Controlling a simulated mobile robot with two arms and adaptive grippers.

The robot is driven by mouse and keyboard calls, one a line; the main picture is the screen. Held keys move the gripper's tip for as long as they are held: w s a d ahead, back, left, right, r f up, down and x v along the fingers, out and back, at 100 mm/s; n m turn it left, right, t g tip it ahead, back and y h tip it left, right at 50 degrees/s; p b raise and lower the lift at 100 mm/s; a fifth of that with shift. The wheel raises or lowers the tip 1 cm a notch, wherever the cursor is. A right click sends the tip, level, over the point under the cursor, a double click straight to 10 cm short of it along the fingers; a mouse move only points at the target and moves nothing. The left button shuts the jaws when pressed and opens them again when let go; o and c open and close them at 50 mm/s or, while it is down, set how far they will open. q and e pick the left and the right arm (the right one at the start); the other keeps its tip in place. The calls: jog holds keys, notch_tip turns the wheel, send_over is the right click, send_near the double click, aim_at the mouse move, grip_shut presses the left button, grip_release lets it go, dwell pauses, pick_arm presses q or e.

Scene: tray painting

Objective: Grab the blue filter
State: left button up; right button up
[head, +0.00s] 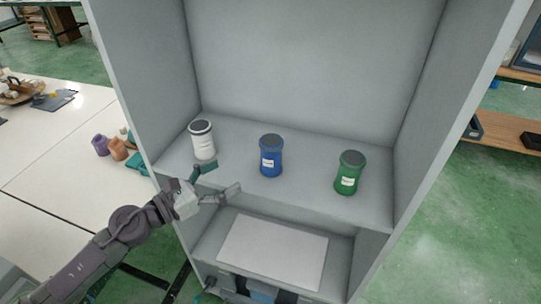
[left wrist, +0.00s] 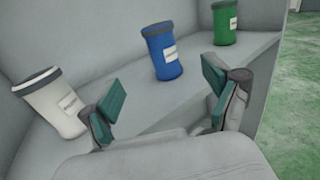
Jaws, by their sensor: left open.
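The blue filter (head: 271,158) is a blue cylinder with a dark lid and a white label. It stands upright in the middle of the cabinet shelf, between a white filter (head: 203,142) on its left and a green filter (head: 349,174) on its right. My left gripper (head: 223,179) is open and empty at the shelf's front edge, in front of the gap between the white and blue filters. In the left wrist view the blue filter (left wrist: 162,52) shows beyond and between the open fingers (left wrist: 163,98), apart from them. My right gripper is not in view.
The grey cabinet's side walls (head: 424,110) bound the shelf (head: 310,180) left and right. A lower compartment holds a white panel (head: 272,250). A white table (head: 50,165) with small coloured bottles (head: 110,147) stands at left. Shelf space between the filters is clear.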

aim_at(262, 154)
pick_arm(q)
jog(key=p+x, duration=0.2)
jog(key=x, duration=0.6)
jog(key=shift+w+d+p, duration=0.1)
jog(key=shift+d+p, duration=0.3)
jog(key=shift+w+d, duration=0.15)
jog(key=shift+d, duration=0.05)
jog(key=p+x, duration=0.1)
jog(key=x, duration=0.3)
jog(key=shift+w+d+r+p, duration=0.15)
jog(key=shift+w+d+p, duration=0.1)
jog(key=shift+w+p, duration=0.1)
jog(key=shift+s+a, duration=0.1)
jog(key=shift+c, duration=0.7)
jog(key=c, duration=1.2)
jog(key=shift+r, duration=0.15)
